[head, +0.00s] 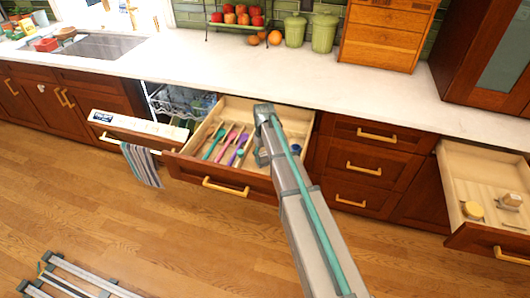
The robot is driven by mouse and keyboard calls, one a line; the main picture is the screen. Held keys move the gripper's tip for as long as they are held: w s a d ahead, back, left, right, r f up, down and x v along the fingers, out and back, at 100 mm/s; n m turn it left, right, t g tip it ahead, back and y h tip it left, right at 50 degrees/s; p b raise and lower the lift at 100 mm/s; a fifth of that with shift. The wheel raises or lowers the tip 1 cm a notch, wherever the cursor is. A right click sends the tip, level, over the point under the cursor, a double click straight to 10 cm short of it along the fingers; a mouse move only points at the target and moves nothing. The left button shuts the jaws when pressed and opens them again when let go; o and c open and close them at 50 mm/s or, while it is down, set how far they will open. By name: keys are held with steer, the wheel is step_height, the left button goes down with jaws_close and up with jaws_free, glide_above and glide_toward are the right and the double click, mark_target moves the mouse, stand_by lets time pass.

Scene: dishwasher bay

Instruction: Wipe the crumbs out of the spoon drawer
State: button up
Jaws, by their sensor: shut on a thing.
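The spoon drawer (223,187) is pulled open below the counter in the head view. Several coloured spoons (228,145), pink, teal and purple, lie in its left and middle part. My gripper (262,158) points down at the drawer's right-middle part, seen from behind and small. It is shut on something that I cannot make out. Crumbs cannot be told at this size. A small blue item (295,149) shows in the drawer just right of my arm. My arm hides part of the drawer's right side.
The dishwasher (140,125) stands open left of the drawer, a striped towel (141,165) hanging at its front. Another open drawer (480,165) at the right holds a few small items. Apples, green canisters (325,32) and a wooden chest line the counter's back.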

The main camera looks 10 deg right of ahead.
step_height(320, 180, up, 3)
steer(key=shift+f+p, duration=0.15)
steer(key=shift+p, duration=0.4)
steer(key=shift+s+r+p, duration=0.1)
steer(key=shift+r+p, duration=1.4)
steer(key=shift+r, duration=1.25)
